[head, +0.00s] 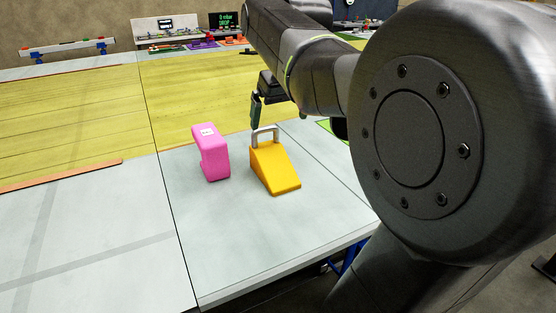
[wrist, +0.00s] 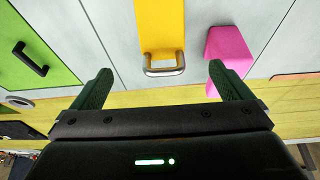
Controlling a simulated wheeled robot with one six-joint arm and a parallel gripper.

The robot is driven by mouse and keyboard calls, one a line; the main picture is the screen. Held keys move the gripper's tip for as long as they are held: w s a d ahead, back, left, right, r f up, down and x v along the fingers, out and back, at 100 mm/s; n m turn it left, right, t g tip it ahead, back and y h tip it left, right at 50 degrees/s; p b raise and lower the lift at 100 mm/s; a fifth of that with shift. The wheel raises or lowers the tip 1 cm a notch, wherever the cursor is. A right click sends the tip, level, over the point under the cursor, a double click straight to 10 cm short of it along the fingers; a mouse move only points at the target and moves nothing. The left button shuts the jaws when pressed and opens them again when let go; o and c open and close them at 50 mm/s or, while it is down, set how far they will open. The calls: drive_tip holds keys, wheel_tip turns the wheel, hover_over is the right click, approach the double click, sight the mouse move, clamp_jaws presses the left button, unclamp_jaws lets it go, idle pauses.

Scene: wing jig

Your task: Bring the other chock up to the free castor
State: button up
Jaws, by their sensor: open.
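A yellow wedge-shaped chock (head: 272,170) with a grey metal loop handle (head: 264,135) stands on the pale grey surface. In the wrist view the chock (wrist: 160,25) is at top centre, its handle (wrist: 165,71) towards me. My gripper (head: 256,110) is at the handle end of the chock. In the wrist view my gripper (wrist: 160,69) is open, and the handle shows between its two green fingertips. I cannot tell whether the handle lies at their depth; nothing is gripped. No castor and no second chock can be made out.
A pink block (head: 210,153) with a white label stands close left of the chock; in the wrist view the block (wrist: 229,47) is near the right finger. A green panel (wrist: 38,45) with a black handle lies left there. Grey surface in front is clear.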

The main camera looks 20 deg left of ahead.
sight(270, 151)
drive_tip(key=x, duration=0.8)
drive_tip(key=shift+f, duration=0.1)
drive_tip(key=shift+x, duration=2.65)
drive_tip(key=shift+s, duration=0.1)
drive_tip(key=c, duration=1.6)
drive_tip(key=shift+a+p, duration=0.1)
drive_tip(key=shift+p, duration=0.2)
drive_tip(key=shift+c, duration=1.2)
